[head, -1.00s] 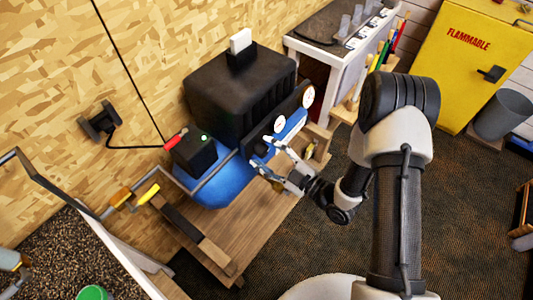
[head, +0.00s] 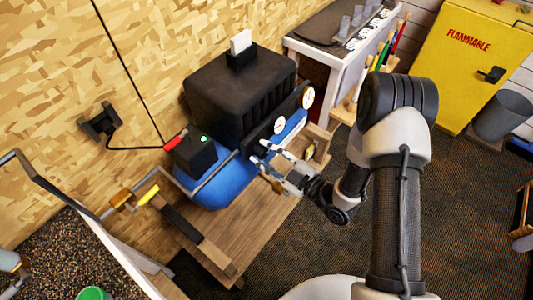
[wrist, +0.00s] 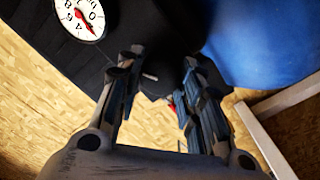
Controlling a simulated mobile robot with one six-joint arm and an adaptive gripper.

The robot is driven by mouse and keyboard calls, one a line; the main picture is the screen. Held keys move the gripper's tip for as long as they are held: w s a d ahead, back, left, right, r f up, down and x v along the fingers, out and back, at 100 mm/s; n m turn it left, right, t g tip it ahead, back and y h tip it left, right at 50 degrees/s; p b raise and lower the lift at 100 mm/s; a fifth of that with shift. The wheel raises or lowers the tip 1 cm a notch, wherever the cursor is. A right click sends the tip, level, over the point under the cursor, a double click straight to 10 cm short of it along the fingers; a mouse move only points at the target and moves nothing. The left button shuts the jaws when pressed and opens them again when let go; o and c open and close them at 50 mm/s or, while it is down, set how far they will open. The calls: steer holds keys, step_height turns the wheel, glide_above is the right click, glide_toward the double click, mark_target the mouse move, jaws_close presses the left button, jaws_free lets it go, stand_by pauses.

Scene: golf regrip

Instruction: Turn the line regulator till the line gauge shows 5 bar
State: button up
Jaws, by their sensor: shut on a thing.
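My gripper (head: 262,152) is at the front of the compressor, below its gauges. In the wrist view its two fingers (wrist: 162,72) stand on either side of a dark knob, the line regulator (wrist: 156,72), and are shut on it. The fingers hide most of the knob in the head view. In the head view a smaller gauge (head: 279,125) and a larger gauge (head: 307,97) sit on the compressor's front.
The compressor has a black housing (head: 235,95) and a blue tank (head: 212,185), and stands on a wooden bench (head: 235,225) against a chipboard wall (head: 50,70). A white cabinet (head: 335,55) stands behind it. Dark floor (head: 480,200) is open at the right.

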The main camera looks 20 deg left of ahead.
steer(key=shift+m, duration=0.3)
steer(key=m, duration=0.3)
steer(key=shift+m, duration=0.3)
steer(key=m, duration=0.4)
steer(key=shift+w, duration=0.1)
steer(key=m+p, duration=0.1)
steer(key=m, duration=0.4)
steer(key=shift+d+g, duration=0.1)
steer(key=shift+g, duration=0.2)
steer(key=m+p, duration=0.1)
steer(key=m, duration=0.2)
steer(key=shift+m, duration=0.7)
steer(key=o, duration=1.1)
steer(key=shift+w, duration=0.1)
steer(key=shift+c, duration=0.2)
